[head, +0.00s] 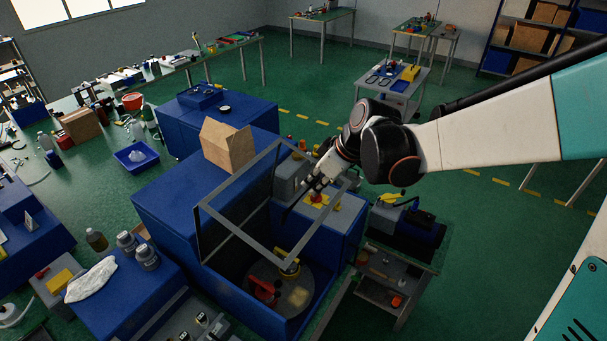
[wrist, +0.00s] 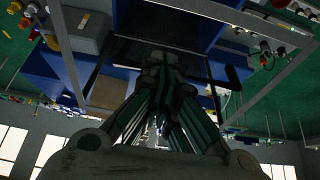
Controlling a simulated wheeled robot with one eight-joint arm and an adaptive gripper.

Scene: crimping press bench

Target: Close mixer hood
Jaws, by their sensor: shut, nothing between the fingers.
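The mixer hood (head: 237,231) is a grey rectangular frame, raised and tilted over an open blue mixer housing (head: 233,297). Inside the housing, a round grey plate (head: 297,297) carries a red part (head: 263,289) and a yellow part (head: 289,265). My gripper (head: 312,190) is at the upper right part of the hood frame, close to its bar; I cannot tell whether it touches. In the wrist view, my gripper (wrist: 160,58) is shut and empty, and grey frame bars (wrist: 68,50) pass on the left and the right.
A cardboard box (head: 228,145) stands on the blue cabinet behind the hood. A grey unit with a yellow and red button (head: 318,198) is beside the hood on the right. A small metal cart (head: 385,284) stands front right. Green floor (head: 480,240) is free further right.

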